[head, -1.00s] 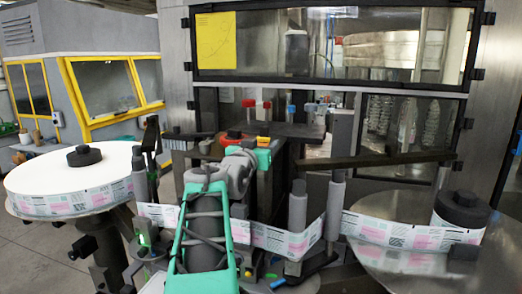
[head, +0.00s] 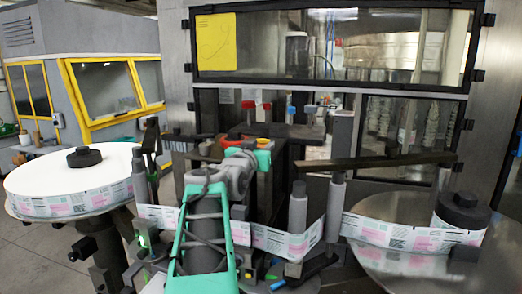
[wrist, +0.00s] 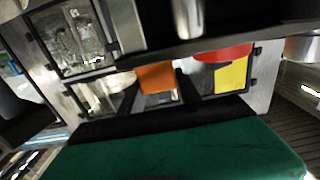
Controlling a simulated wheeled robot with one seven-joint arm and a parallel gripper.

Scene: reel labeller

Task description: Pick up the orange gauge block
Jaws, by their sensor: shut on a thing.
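The orange gauge block (wrist: 157,77) shows in the wrist view between the two dark fingers of my gripper (wrist: 158,92). My gripper is shut on it, and the block's far end sticks out past the fingertips. The dark base and green body of my gripper fill the bottom of that view. In the head view my grey and green arm reaches toward the middle of the labeller.
A white label reel (head: 70,172) stands at left and a metal disc with a dark-capped hub (head: 462,210) at right. The label web (head: 285,240) runs between them past grey rollers (head: 298,215). A red round part (head: 233,138) and a dark bar (head: 380,161) are close by.

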